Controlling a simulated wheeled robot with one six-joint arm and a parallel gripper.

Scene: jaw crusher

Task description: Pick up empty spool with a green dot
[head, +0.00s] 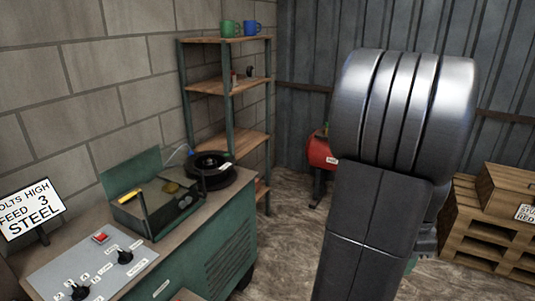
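A black spool (208,170) lies flat on the right end of the green cabinet's top. It has a dark hub and a small pale label on its right side. I cannot make out a green dot on it, nor tell whether it is empty. My dark arm stands large in the right half of the view and hides what is behind it. My gripper is not in view.
An open green box (155,205) sits left of the spool on the cabinet (225,245). A control panel (95,272) and sign (30,213) are nearer. A shelf (229,140) holds mugs. A red tank (320,152) and wooden crates (462,228) stand beyond open floor.

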